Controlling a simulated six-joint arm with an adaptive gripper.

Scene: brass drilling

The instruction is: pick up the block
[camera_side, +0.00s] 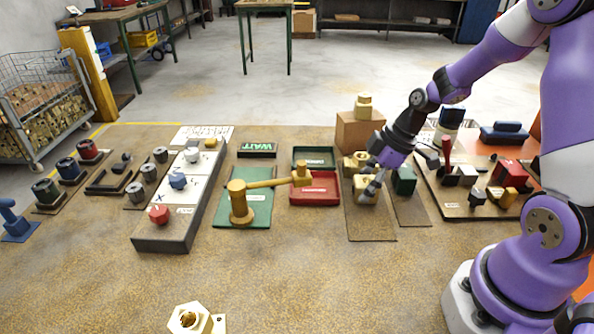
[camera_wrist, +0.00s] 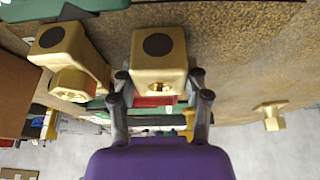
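A brass block (camera_wrist: 158,62) with a dark round spot on one face and a hole in another shows in the wrist view, between the fingertips of my gripper (camera_wrist: 159,80). One finger lies on each side of it, very close to its edges; I cannot tell if they touch it. In the side view my gripper (camera_side: 371,188) reaches down at the block (camera_side: 364,192), which sits on a brown board (camera_side: 371,229). The fingers partly cover it there.
More brass pieces (camera_side: 354,163) stand just behind, before a brown box (camera_side: 357,131) with a brass part on top. A dark green block (camera_side: 404,181) is close on the right. The front table is mostly clear.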

